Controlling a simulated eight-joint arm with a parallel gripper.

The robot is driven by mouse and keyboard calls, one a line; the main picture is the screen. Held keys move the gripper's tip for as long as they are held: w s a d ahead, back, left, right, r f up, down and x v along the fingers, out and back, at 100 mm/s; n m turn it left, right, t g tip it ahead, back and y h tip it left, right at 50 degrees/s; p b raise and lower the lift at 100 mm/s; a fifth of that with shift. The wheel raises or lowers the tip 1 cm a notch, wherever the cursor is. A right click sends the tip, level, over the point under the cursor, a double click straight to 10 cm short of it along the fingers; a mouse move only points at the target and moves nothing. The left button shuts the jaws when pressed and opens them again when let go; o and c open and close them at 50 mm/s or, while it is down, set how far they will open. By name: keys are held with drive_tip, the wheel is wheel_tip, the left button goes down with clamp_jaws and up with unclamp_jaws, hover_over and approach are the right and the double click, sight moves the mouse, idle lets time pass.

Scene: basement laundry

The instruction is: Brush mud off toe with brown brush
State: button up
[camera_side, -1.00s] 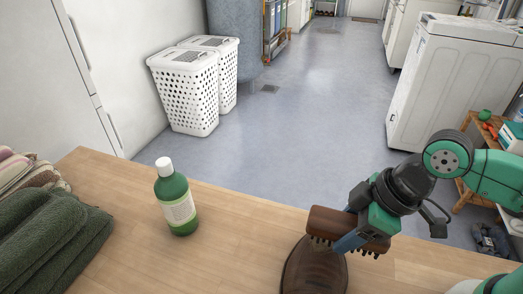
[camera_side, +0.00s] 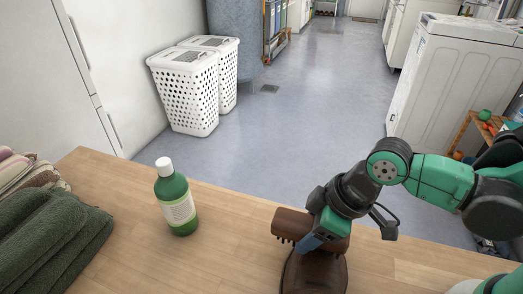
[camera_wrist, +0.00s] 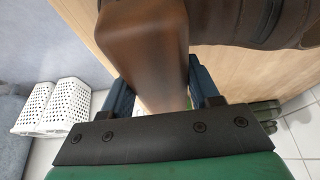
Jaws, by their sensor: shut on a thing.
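The brown brush (camera_side: 292,222) has a wooden back and dark bristles pointing down. My gripper (camera_side: 312,240) is shut on it, with blue fingers on its sides. In the wrist view the brush back (camera_wrist: 145,45) fills the space between the fingers. A brown leather shoe or boot (camera_side: 314,274) is on the table at the bottom edge of the side view, partly cut off. The brush is over its far end; I cannot tell whether the bristles touch it. Part of the footwear (camera_wrist: 235,22) also shows at the top right of the wrist view. No mud can be made out.
A green bottle (camera_side: 177,205) with a white cap stands left of the footwear on the wooden table (camera_side: 130,235). Folded dark green towels (camera_side: 55,245) lie at the far left. White laundry baskets (camera_side: 187,92) stand on the floor beyond. The table between bottle and brush is clear.

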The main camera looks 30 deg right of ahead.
drive_tip(key=shift+s+d+f, duration=0.1)
drive_tip(key=shift+s+d, duration=0.2)
drive_tip(key=shift+d, duration=0.05)
drive_tip(key=shift+s+d, duration=1.35)
drive_tip(key=shift+d, duration=0.3)
drive_tip(key=shift+r, duration=4)
drive_tip(key=shift+a, duration=0.1)
